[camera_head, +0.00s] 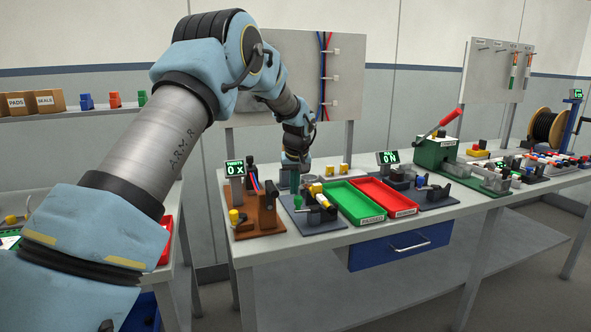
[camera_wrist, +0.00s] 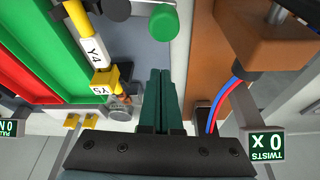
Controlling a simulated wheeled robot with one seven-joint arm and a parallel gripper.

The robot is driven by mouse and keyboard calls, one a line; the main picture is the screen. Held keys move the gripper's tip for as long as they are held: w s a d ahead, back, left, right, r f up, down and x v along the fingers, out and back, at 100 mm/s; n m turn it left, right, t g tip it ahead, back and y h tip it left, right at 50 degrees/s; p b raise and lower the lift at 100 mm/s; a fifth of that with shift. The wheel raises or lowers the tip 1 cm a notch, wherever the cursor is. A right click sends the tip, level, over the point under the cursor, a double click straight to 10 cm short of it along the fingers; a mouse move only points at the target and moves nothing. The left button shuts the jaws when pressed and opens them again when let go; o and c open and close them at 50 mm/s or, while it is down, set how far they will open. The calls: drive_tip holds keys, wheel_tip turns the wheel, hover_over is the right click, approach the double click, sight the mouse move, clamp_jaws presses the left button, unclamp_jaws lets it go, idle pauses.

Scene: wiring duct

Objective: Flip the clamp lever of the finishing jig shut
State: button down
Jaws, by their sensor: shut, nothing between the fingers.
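The grey jig plate (camera_head: 331,225) stands on the bench between the brown fixture and the green tray. On it lies a yellow-sleeved piece (camera_head: 321,200), marked Y4 and Y5 in the wrist view (camera_wrist: 97,52). My gripper (camera_head: 296,190) points down over the jig. Its dark green fingers (camera_wrist: 160,78) are together and empty, apart from the green knob in the picture.
The brown fixture (camera_head: 262,213) with red and blue wires stands close on the left, by a TWISTS display (camera_head: 235,168). Green (camera_head: 375,217) and red (camera_head: 405,210) trays lie on the right. A panel (camera_head: 345,75) stands behind. Free room around the jig is narrow.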

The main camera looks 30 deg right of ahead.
sight(297, 198)
drive_tip(key=shift+s+a+r+p, duration=0.15)
drive_tip(key=shift+s+a+p, duration=0.15)
drive_tip(key=shift+s, duration=0.65)
drive_tip(key=shift+s+a+r+p, duration=0.15)
drive_tip(key=shift+s+a, duration=0.1)
drive_tip(key=shift+s, duration=0.7)
drive_tip(key=shift+s+a+f+n+y+b, duration=0.15)
drive_tip(key=shift+s+n+y+b, duration=0.15)
drive_tip(key=shift+n+b, duration=0.25)
drive_tip(key=shift+s+a+n+b, duration=0.1)
drive_tip(key=shift+s+n+b, duration=0.3)
drive_tip(key=shift+n, duration=0.35)
drive_tip(key=n, duration=0.1)
drive_tip(key=s+n+y, duration=0.1)
drive_tip(key=n+b, duration=0.1)
drive_tip(key=shift+s+a+n+y, duration=0.2)
drive_tip(key=shift+a+n+y, duration=0.05)
drive_tip(key=shift+n+y, duration=0.05)
drive_tip(key=s+n, duration=0.1)
drive_tip(key=n, duration=0.1)
drive_tip(key=s+n+y+p, duration=0.1)
drive_tip(key=n, duration=0.1)
drive_tip(key=s+n+g, duration=0.1)
drive_tip(key=n, duration=0.2)
drive_tip(key=shift+s+d+y+p, duration=0.2)
drive_tip(key=shift+d+y+p, duration=0.15)
drive_tip(key=shift+y, duration=0.05)
drive_tip(key=shift+s, duration=0.1)
